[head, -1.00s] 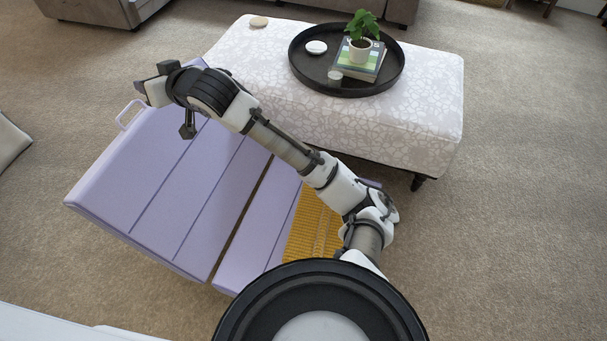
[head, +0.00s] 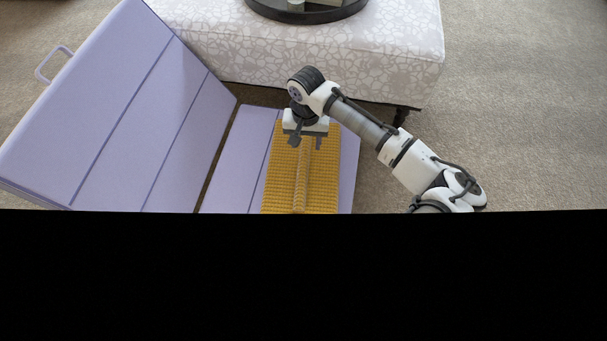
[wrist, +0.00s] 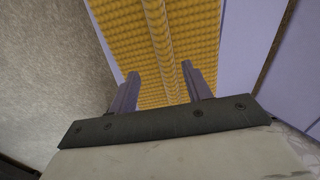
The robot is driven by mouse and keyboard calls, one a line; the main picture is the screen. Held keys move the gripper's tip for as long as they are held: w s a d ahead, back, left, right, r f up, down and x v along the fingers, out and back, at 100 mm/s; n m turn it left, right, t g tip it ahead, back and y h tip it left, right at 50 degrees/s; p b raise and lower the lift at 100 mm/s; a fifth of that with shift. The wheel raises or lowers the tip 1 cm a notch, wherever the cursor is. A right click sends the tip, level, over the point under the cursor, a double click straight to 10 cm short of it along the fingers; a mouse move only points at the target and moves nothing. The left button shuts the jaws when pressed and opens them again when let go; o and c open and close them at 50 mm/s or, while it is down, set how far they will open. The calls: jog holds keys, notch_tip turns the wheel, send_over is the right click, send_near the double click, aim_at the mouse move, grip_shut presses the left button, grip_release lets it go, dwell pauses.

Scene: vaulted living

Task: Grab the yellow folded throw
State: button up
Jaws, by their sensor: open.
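The yellow folded throw (head: 285,180) is a ribbed, mustard-coloured textile with a raised ridge along its middle. It lies on the flat part of a lilac panelled piece. My gripper (head: 305,143) is over the far end of the throw in the head view, pointing down. In the wrist view the throw (wrist: 190,35) fills the upper middle, and the two fingers of my gripper (wrist: 160,88) are apart, one on each side of the ridge. Nothing is between them but the ridge below. Whether the fingertips touch the throw cannot be told.
The lilac piece (head: 232,160) has a large raised panel (head: 110,110) with a handle at left. A pale patterned ottoman (head: 290,55) with a dark round tray (head: 345,14) stands behind. Carpet (head: 520,120) is clear at right. The lower head view is black.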

notch_tip(320, 180, down, 4)
jog(key=shift+r+b, duration=0.25)
jog(key=shift+b, duration=0.15)
jog(key=f+b, duration=0.1)
jog(key=f, duration=0.2)
jog(key=f+b, duration=0.1)
jog(key=f, duration=0.1)
jog(key=shift+s+a+f+b, duration=0.15)
jog(key=shift+s+a+b, duration=0.15)
jog(key=shift+b, duration=0.05)
jog(key=shift+c, duration=0.4)
grip_shut()
dwell(0.3)
